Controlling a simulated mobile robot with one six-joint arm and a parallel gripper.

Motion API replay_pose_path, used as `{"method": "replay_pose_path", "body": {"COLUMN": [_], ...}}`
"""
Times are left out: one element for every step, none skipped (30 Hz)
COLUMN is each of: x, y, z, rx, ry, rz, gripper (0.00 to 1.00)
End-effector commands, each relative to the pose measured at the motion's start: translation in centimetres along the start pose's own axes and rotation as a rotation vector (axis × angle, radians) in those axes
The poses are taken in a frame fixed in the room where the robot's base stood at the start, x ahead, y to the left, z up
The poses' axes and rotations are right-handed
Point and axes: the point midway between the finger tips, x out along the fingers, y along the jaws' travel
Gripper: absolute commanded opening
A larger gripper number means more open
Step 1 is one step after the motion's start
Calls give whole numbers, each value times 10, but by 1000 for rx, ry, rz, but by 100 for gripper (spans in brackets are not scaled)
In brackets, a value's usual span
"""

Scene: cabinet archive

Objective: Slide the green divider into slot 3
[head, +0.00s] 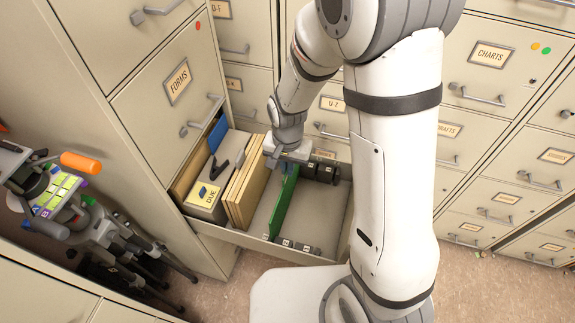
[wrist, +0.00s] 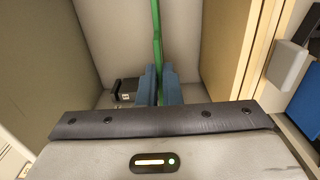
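The green divider (head: 284,205) is a thin upright panel inside the open drawer, running from back to front. In the wrist view the divider (wrist: 156,35) passes between the two blue fingers of my gripper (wrist: 160,82), which close on its edge from both sides. In the head view my gripper (head: 288,165) is at its back upper end. Dark slot blocks with small labels stand at the drawer's front (head: 300,247) and back (head: 325,173). Their numbers are too small to read surely. Whether the divider's lower edge sits in a slot is hidden.
Tan folders (head: 243,195) stand left of the divider, close beside it. A yellow DUE box (head: 206,200) and a blue panel (head: 218,133) are farther left. The drawer (head: 258,243) has free floor to the right of the divider. Closed cabinets stand around it.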

Motion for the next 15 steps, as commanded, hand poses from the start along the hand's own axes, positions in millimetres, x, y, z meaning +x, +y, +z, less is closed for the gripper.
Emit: {"method": "replay_pose_path", "body": {"x": [4, 5, 7, 8, 9, 10, 10, 8, 8, 8, 8, 8, 8, 8, 8], "y": [0, 0, 0, 0, 0, 0, 0, 0, 0, 0, 0, 0, 0, 0, 0], "z": [0, 0, 0, 0, 0, 0, 0, 0, 0, 0, 0, 0, 0, 0, 0], "rx": [0, 0, 0, 0, 0, 0, 0, 0, 0, 0, 0, 0, 0, 0, 0], "ry": [0, 0, 0, 0, 0, 0, 0, 0, 0, 0, 0, 0, 0, 0, 0], "rz": [0, 0, 0, 0, 0, 0, 0, 0, 0, 0, 0, 0, 0, 0, 0], "gripper": [0, 0, 0, 0, 0, 0, 6, 8, 11, 14, 16, 20, 22, 25, 28]}}
